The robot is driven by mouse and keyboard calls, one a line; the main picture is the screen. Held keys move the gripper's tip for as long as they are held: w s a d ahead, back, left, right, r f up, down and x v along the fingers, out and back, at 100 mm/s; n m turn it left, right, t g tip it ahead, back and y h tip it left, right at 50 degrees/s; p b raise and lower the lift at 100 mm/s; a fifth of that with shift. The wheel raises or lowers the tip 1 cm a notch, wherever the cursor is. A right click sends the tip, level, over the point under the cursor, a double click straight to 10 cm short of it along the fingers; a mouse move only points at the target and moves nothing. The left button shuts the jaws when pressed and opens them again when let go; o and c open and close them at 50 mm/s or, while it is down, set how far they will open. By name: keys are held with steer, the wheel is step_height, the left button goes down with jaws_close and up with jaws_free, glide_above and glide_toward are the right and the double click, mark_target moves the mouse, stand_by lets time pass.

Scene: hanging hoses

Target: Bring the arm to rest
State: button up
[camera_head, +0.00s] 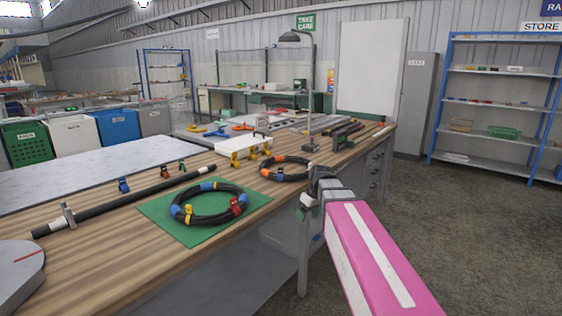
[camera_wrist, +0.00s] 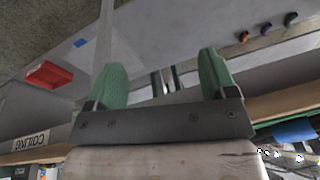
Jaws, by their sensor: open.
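My pink arm reaches in from the lower right in the head view. It ends in my gripper (camera_head: 306,207), by the front edge of the wooden bench (camera_head: 160,262), to the right of the green mat. In the wrist view my gripper (camera_wrist: 162,72) has two green fingers set wide apart, with nothing between them. A coiled black hose (camera_head: 209,203) with blue, yellow and red clips lies on the green mat (camera_head: 165,228). A second coil (camera_head: 285,168) with orange clips lies behind my wrist. Both coils are clear of the fingers.
A black bar (camera_head: 125,199) lies along the bench, with a grey round block (camera_head: 20,272) at the near left. A white stand (camera_head: 243,143) is farther back. The wrist view shows a red tray (camera_wrist: 48,75). Open floor (camera_head: 470,235) lies to the right, before blue shelving (camera_head: 500,105).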

steer(key=s+d+f+m, duration=0.2)
steer(key=s+f, duration=0.2)
steer(key=f, duration=0.2)
steer(key=s+d+f+m+h, duration=0.1)
steer(key=s+d+f+m, duration=0.2)
steer(key=f, duration=0.3)
steer(key=s+d+f+m+g+h, duration=0.1)
steer(key=s+d+f+m, duration=0.2)
steer(key=s+f, duration=0.3)
steer(key=shift+d+f, duration=0.25)
